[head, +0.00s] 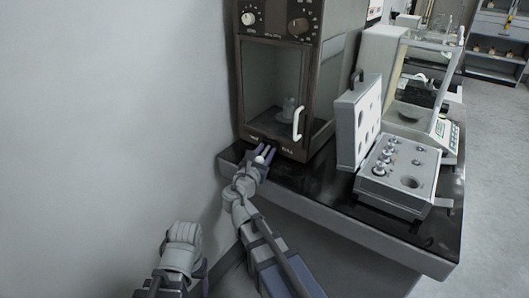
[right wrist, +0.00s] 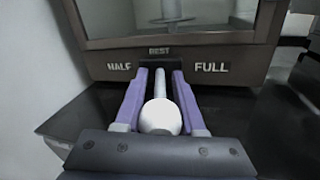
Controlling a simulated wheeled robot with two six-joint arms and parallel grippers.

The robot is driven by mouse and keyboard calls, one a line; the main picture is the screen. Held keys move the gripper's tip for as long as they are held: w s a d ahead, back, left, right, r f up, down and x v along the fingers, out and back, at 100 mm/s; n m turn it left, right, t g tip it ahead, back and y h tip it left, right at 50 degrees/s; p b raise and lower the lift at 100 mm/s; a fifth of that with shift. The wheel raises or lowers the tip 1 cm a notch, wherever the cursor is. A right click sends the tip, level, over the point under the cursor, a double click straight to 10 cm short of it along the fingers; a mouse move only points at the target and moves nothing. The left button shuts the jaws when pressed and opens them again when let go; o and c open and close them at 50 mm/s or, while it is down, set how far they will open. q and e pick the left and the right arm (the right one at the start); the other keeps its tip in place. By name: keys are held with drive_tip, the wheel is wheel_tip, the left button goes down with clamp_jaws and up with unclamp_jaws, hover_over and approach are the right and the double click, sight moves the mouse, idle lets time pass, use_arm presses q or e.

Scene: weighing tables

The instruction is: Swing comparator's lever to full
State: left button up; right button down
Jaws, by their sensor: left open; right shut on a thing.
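The comparator (head: 276,85) is a dark brown cabinet with a glass front at the back of the black-topped table. Its lever, a pale rod with a white ball knob (right wrist: 160,117), sticks out from under the front. The rod points to the middle mark, REST (right wrist: 159,51), between HALF (right wrist: 119,67) on the left and FULL (right wrist: 211,67) on the right. My right gripper (head: 266,151) is shut on the lever, its purple fingers on either side of the rod. My left gripper (head: 185,233) is low at the left, away from the comparator; its fingers are hard to make out.
An open grey weight case (head: 400,205) with several weights stands right of the comparator on the black table (head: 310,190). A glass-sided balance (head: 445,135) stands behind it. A pale wall (head: 110,120) is close on the left.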

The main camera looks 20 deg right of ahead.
drive_tip(key=c, duration=0.5)
unclamp_jaws()
drive_tip(key=shift+v, duration=3.9)
